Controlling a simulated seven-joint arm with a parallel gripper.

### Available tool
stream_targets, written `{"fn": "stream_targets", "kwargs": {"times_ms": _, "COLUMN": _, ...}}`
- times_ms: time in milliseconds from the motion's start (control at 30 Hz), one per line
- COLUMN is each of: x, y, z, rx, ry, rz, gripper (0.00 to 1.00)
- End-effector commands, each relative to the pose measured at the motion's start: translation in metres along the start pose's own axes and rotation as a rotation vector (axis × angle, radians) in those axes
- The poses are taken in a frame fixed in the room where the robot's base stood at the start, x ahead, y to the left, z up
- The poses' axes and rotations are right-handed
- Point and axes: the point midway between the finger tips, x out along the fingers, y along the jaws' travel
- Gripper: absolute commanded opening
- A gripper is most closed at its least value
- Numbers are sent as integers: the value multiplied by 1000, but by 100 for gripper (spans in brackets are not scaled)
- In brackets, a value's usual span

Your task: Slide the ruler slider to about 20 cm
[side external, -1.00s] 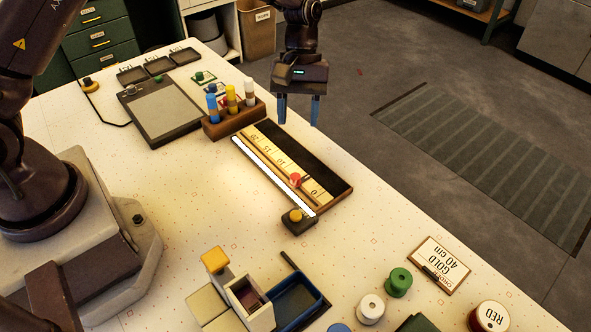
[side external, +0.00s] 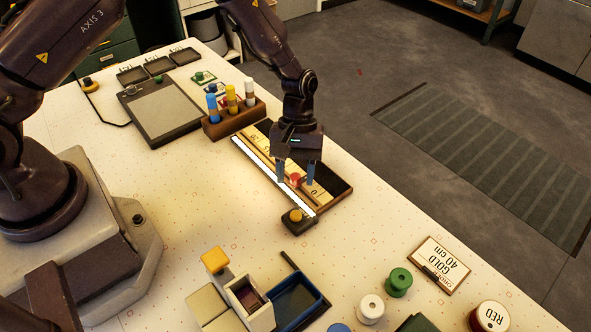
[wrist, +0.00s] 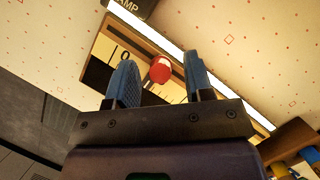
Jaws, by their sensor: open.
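The ruler (side external: 328,198) is a wooden scale in a dark tray, with the numbers 0 and 20 showing in the side view. Its red slider knob (side external: 296,180) is near the 0 end. The knob also shows in the wrist view (wrist: 160,69), just beyond and between the two blue fingers. My gripper (side external: 295,181) is open above the ruler, one finger on each side of the knob. I cannot tell whether either finger touches it. My gripper hides the middle of the scale.
A bright light strip (side external: 258,165) runs along the ruler, ending at a box with a yellow button (side external: 295,215). A wooden rack (side external: 235,122) of bottles stands by the 20 end. Spools (side external: 398,282), a card (side external: 440,262) and a blue tray (side external: 297,302) lie nearer the front.

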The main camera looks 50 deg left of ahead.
Motion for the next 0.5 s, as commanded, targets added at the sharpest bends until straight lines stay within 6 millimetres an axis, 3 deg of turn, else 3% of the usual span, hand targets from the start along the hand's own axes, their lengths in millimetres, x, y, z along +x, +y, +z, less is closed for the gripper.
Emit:
{"fn": "stream_targets", "kwargs": {"times_ms": 33, "x": 0, "y": 0, "z": 0, "rx": 0, "ry": 0, "rz": 0, "gripper": 43}}
{"fn": "stream_targets", "kwargs": {"times_ms": 200, "x": 0, "y": 0, "z": 0, "rx": 0, "ry": 0, "rz": 0, "gripper": 4}}
{"fn": "stream_targets", "kwargs": {"times_ms": 233, "x": 0, "y": 0, "z": 0, "rx": 0, "ry": 0, "rz": 0, "gripper": 0}}
{"fn": "stream_targets", "kwargs": {"times_ms": 500, "x": -3, "y": -6, "z": -6, "rx": -3, "ry": 1, "rz": 0, "gripper": 0}}
